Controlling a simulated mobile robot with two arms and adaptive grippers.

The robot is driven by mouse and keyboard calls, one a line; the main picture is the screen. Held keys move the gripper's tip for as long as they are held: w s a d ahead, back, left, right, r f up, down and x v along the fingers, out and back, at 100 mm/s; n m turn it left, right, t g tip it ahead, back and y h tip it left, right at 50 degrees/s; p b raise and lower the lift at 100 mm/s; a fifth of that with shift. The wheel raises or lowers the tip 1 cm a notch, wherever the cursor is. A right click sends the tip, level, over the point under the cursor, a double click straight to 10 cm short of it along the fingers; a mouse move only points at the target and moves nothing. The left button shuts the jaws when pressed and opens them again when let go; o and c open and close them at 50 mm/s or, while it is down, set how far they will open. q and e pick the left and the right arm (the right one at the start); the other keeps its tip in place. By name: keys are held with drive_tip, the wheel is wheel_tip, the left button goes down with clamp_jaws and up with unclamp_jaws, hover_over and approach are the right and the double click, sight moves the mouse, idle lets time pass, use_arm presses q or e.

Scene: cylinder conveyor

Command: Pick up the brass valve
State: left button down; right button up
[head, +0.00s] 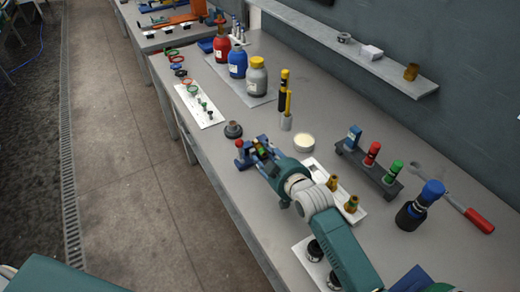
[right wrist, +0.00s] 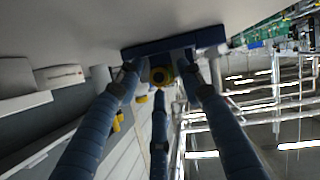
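My right gripper (head: 257,153) reaches in over the bench, with its fingers at a small blue vise-like fixture with a red ball (head: 240,144). In the right wrist view a round brass-yellow piece (right wrist: 162,76), likely the brass valve, sits against the dark blue fixture (right wrist: 140,50). It lies between the parted fingers of the right gripper (right wrist: 160,82), with gaps visible at both sides. In the head view the fingers largely hide this piece. Two brass fittings (head: 332,183) (head: 351,205) stand on a white tray to the right of my arm. My left gripper is not in view.
A dark round part (head: 233,129) and a cream dish (head: 304,142) stand close to the gripper. A rack (head: 369,168) of coloured cylinders and a red-handled tool (head: 479,220) are at right. Several bottles (head: 258,77) stand farther back.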

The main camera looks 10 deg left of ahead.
drive_tip(key=shift+f, duration=0.1)
clamp_jaws()
